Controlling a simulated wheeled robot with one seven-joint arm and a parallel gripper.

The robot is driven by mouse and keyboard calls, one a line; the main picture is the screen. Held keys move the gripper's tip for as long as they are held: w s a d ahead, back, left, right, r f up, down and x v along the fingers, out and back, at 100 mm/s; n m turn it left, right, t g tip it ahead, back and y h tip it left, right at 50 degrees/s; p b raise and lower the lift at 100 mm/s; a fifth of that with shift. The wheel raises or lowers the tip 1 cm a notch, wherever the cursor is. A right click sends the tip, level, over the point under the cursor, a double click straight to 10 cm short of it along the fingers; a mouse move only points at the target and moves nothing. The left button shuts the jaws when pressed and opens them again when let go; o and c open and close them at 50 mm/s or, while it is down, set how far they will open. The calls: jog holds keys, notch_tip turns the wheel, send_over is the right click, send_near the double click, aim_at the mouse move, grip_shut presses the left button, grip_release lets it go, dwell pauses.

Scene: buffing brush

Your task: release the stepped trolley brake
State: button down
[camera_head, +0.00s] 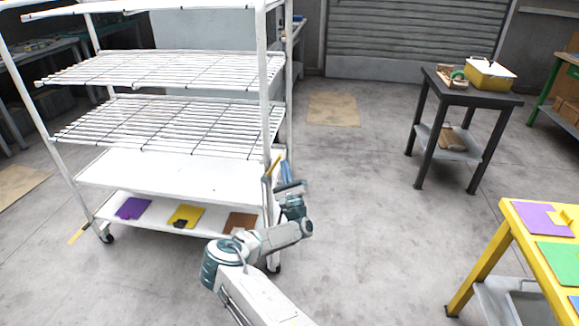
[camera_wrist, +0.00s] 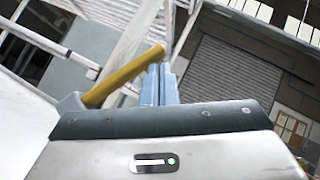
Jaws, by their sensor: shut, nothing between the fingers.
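The white wire-shelf trolley (camera_head: 125,165) stands at the left on small casters. A yellow lever (camera_head: 273,166) sits at its right front post, and another yellow lever (camera_head: 78,234) is at its lower left. My gripper (camera_head: 286,170) is shut, with its fingers up beside the yellow lever at the right post. In the wrist view the fingers of my gripper (camera_wrist: 160,85) are together just right of the yellow lever (camera_wrist: 125,77), which slants up to the right. I cannot tell whether they touch. The lever's lower end is partly hidden behind my gripper.
Purple, yellow and brown plates (camera_head: 185,215) lie on the trolley's bottom shelf. A dark side table (camera_head: 470,90) with a yellow box (camera_head: 490,76) stands at the back right. A yellow table (camera_head: 510,225) with coloured plates is at the lower right. The floor between is clear.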

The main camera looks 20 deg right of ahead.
aim_at(277, 162)
jog(key=shift+w+a+r+p, duration=0.3)
jog(key=shift+a+r+p, duration=0.25)
jog(key=shift+a+p, duration=0.1)
jog(key=shift+w+a+r+p, duration=0.3)
jog(key=shift+a+r+p, duration=0.25)
jog(key=shift+a, duration=0.05)
jog(key=s+d+f+p, duration=0.1)
jog(key=s+d+f, duration=0.1)
jog(key=s+d, duration=0.4)
jog(key=s, duration=0.5)
jog(key=shift+d, duration=0.4)
